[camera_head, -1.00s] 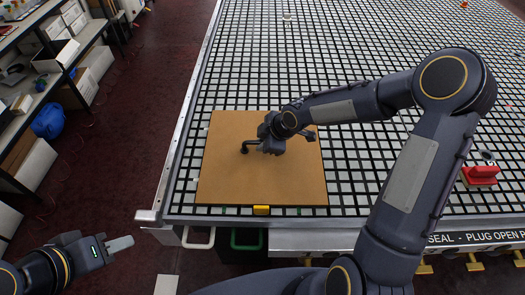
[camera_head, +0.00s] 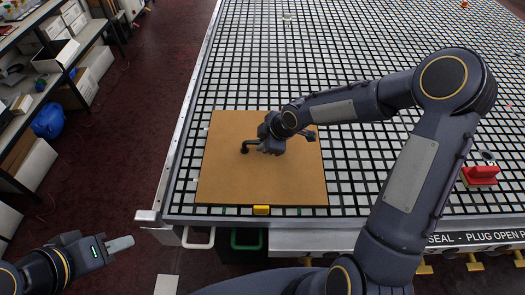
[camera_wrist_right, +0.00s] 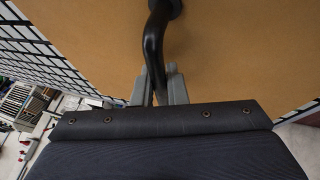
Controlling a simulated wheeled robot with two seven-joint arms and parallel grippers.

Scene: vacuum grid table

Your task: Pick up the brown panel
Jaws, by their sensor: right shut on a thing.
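The brown panel (camera_head: 235,180) lies flat on the black-and-white grid table near its front left corner. It fills much of the right wrist view (camera_wrist_right: 235,60). A bent black handle (camera_head: 246,147) stands on the panel and shows close up in the right wrist view (camera_wrist_right: 155,45). My right gripper (camera_head: 262,146) is over the middle of the panel. In the right wrist view its two grey fingers (camera_wrist_right: 159,85) are shut on the black handle, one on each side. My left gripper (camera_head: 121,244) hangs over the floor left of the table, away from the panel; its finger opening is not clear.
The grid table (camera_head: 300,60) has a metal edge and is mostly clear behind the panel. A yellow block (camera_head: 262,210) sits at the panel's front edge. A red fixture (camera_head: 480,174) is at the right. Shelves (camera_head: 40,60) stand along the left.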

